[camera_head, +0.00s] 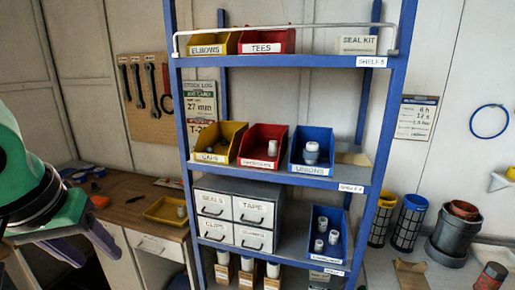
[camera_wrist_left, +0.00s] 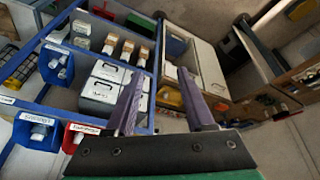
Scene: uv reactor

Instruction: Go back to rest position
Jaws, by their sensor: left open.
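My left gripper (camera_wrist_left: 160,108) is open and empty. In the wrist view its two purple-grey fingers stand apart, with the shelf unit and the workbench behind them. In the head view my green left arm comes in from the left edge, and the left gripper (camera_head: 92,246) hangs over the workbench's left part. It is apart from the shelf unit (camera_head: 181,120). Its fingertips are only partly clear there. My right gripper is in neither view.
The blue shelf unit holds yellow, red and blue bins and a grey drawer cabinet (camera_head: 237,218). A workbench (camera_head: 130,205) with a yellow tray (camera_head: 160,213) stands left of it. Blue and yellow cylinders (camera_head: 408,225) and grey pots (camera_head: 450,235) stand at right.

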